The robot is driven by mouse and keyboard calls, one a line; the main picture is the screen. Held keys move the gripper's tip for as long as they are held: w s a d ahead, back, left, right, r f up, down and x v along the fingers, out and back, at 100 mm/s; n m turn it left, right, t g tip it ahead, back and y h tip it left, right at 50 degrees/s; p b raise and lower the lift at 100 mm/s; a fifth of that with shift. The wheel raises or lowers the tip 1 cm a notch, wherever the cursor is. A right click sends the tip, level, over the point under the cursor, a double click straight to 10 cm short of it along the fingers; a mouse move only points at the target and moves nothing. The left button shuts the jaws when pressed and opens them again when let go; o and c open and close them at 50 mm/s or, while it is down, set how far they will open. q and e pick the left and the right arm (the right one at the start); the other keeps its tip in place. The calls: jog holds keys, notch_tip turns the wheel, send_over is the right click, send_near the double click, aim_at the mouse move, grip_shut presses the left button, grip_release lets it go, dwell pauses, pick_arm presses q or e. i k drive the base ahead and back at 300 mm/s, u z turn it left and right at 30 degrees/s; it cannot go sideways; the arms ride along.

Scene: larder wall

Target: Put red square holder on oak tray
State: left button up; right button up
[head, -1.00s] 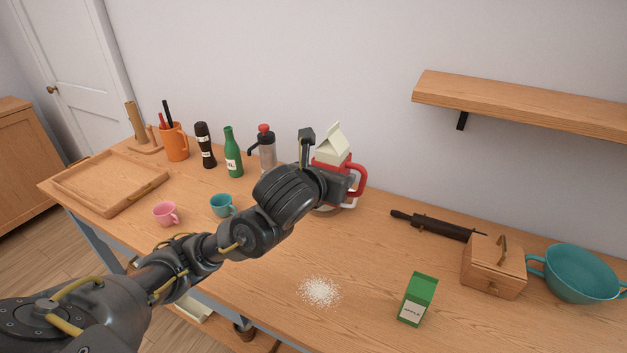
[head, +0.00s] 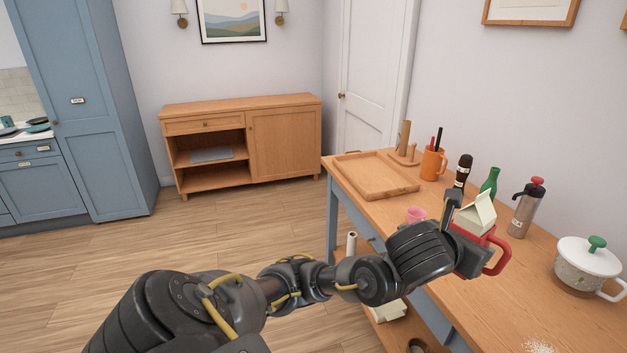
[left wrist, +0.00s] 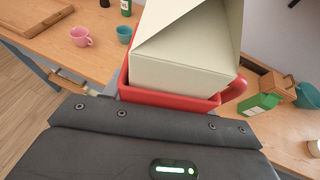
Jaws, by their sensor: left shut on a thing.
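The red square holder (head: 497,258) has a red loop handle and carries a cream carton with a gabled top (head: 476,214). My left gripper (head: 462,232) is shut on the holder, which is held above the table. In the left wrist view the holder's red rim (left wrist: 170,97) shows around the base of the carton (left wrist: 185,55). The gripper's fingertips are partly hidden by its own body. The oak tray (head: 372,178) lies empty at the far end of the table, to the left of and beyond the gripper. My right gripper is not in view.
An orange mug with utensils (head: 432,164), a dark grinder (head: 462,171), a green bottle (head: 489,183) and a steel flask (head: 525,210) stand along the wall side. A pink cup (head: 416,215) is near the gripper. A white lidded pot (head: 588,268) stands at right.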

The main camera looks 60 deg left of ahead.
aim_at(392, 183)
jog(key=u, duration=0.25)
jog(key=k, duration=0.65)
jog(key=u, duration=0.95)
jog(key=i, duration=1.85)
jog(key=z, duration=0.75)
jog(key=i, duration=0.6)
jog(key=z, duration=0.45)
